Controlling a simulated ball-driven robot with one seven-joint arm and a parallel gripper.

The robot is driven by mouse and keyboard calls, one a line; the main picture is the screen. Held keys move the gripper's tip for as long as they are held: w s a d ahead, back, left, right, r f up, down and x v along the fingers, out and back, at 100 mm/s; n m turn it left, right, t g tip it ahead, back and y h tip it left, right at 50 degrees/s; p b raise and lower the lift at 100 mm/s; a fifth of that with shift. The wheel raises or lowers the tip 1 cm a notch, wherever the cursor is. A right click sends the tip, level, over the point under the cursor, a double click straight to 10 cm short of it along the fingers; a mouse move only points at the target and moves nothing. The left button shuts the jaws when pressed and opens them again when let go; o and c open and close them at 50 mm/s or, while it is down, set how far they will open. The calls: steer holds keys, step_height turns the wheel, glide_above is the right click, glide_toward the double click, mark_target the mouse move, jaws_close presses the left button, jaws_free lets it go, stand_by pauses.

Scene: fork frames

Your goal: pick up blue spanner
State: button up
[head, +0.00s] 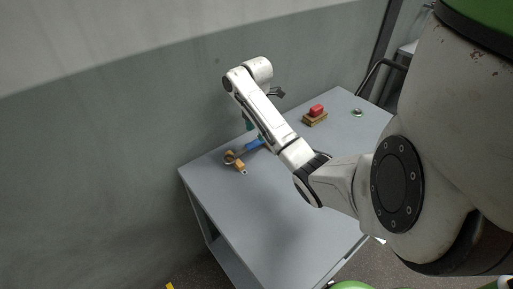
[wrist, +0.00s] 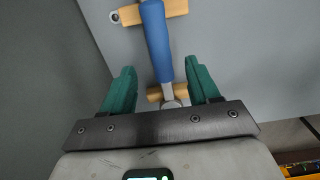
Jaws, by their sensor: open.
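The blue spanner (wrist: 157,42) has a blue handle and metal ends, and runs lengthwise between my fingers in the wrist view. It lies across two wooden supports (wrist: 181,8) above the grey table. In the head view its blue part (head: 253,145) shows at the table's far left, partly behind my arm. My gripper (wrist: 159,68) is open, with one teal finger on each side of the spanner and gaps between. In the head view my gripper (head: 249,124) hangs over the spanner, mostly hidden by my arm. I cannot tell its exact height.
The grey table (head: 265,205) stands close to the grey wall. A red item on a wooden block (head: 315,119) and a small green round thing (head: 357,112) are at the back right. The table's near half is clear.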

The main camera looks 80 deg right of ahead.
mark_target(256, 140)
steer(key=shift+f+b, duration=0.6)
steer(key=shift+f, duration=0.35)
steer(key=shift+f+p, duration=0.35)
steer(key=shift+f, duration=1.15)
jaws_close()
